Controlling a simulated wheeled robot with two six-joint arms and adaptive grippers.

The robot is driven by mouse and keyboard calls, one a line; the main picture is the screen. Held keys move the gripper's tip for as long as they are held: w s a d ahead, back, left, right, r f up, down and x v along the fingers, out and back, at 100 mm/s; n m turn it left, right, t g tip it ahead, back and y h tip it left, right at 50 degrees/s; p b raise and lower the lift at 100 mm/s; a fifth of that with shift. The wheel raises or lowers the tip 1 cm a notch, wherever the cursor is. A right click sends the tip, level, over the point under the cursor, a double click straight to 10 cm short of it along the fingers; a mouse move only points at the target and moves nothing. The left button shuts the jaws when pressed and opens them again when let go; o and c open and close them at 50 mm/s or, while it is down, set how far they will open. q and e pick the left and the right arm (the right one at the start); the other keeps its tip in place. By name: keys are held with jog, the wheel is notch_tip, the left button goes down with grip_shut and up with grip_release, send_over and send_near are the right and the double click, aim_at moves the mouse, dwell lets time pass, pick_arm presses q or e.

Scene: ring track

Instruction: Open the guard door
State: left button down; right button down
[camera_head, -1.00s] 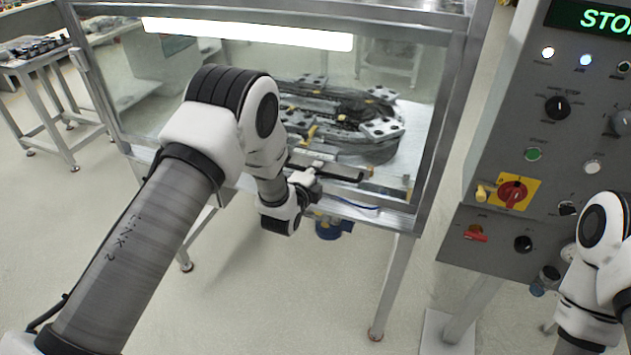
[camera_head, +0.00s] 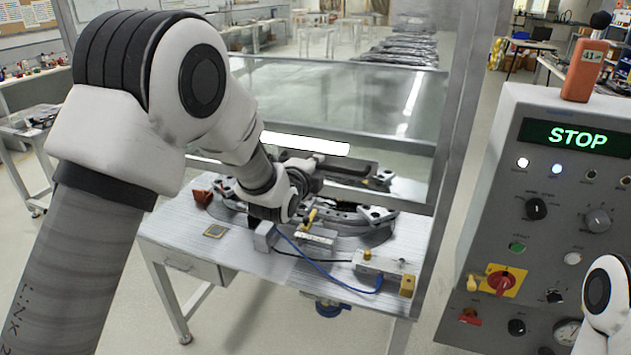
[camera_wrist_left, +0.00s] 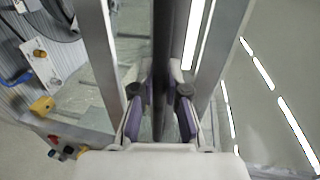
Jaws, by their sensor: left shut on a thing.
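The guard door (camera_head: 395,105) is a clear pane in a grey metal frame at the front of the ring-track cell. Its lower edge is raised well above the table, leaving a gap. My left gripper (camera_head: 308,164) is shut on the dark bar handle (camera_head: 347,168) near that edge. In the left wrist view, the handle (camera_wrist_left: 162,60) runs between the two fingers of the gripper (camera_wrist_left: 160,118). The arm hides the door's left part. Of my right arm only a link shows at the lower right; its gripper is out of view.
Below the door, the cell table (camera_head: 175,238) holds the dark ring track (camera_head: 365,237), a grey block with a yellow button (camera_head: 385,266) and a blue cable (camera_head: 330,282). The control panel (camera_head: 555,185), reading STOP, stands at the right.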

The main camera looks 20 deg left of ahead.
pick_arm(q)
jog(key=shift+r, duration=0.7)
jog(key=c, duration=1.2)
grip_release()
jog(key=shift+f, duration=0.1)
jog(key=v, duration=1.1)
jog(key=shift+s, duration=0.4)
